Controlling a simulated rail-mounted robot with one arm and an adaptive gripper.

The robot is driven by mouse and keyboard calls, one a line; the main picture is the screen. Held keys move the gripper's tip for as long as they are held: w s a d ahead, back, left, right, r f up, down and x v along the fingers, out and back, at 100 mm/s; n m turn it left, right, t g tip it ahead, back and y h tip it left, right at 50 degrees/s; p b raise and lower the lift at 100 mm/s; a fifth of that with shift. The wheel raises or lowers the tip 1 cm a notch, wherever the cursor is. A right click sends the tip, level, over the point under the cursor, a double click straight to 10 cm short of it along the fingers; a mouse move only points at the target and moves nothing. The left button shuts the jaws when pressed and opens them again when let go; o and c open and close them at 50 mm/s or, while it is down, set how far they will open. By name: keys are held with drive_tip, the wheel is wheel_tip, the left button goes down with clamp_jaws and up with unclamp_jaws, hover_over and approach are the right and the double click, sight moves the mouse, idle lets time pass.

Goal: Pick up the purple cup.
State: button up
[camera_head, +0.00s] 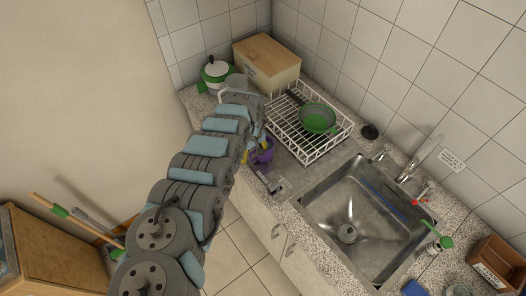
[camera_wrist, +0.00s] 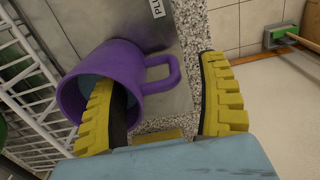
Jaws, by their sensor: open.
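The purple cup (camera_head: 265,151) stands on the metal drainboard, between the dish rack and the counter's front edge, partly hidden by my arm in the head view. In the wrist view the purple cup (camera_wrist: 112,68) shows its open mouth, with its handle toward the right. My gripper (camera_wrist: 165,95) has two yellow-and-black fingers spread apart. The left finger overlaps the cup's mouth and appears to reach inside it. The right finger is outside, beyond the handle. The cup's wall and handle lie between the fingers. I cannot tell whether either finger touches the cup.
A white wire dish rack (camera_head: 284,132) holding a green pan (camera_head: 317,118) stands close to the cup. A wooden box (camera_head: 266,62) and a white-and-green pot (camera_head: 215,73) are at the back. The sink (camera_head: 365,222) lies to the right. Open floor lies beyond the counter edge.

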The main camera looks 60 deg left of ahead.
drive_tip(key=shift+f, duration=0.1)
drive_tip(key=c, duration=1.3)
drive_tip(key=shift+c, duration=0.2)
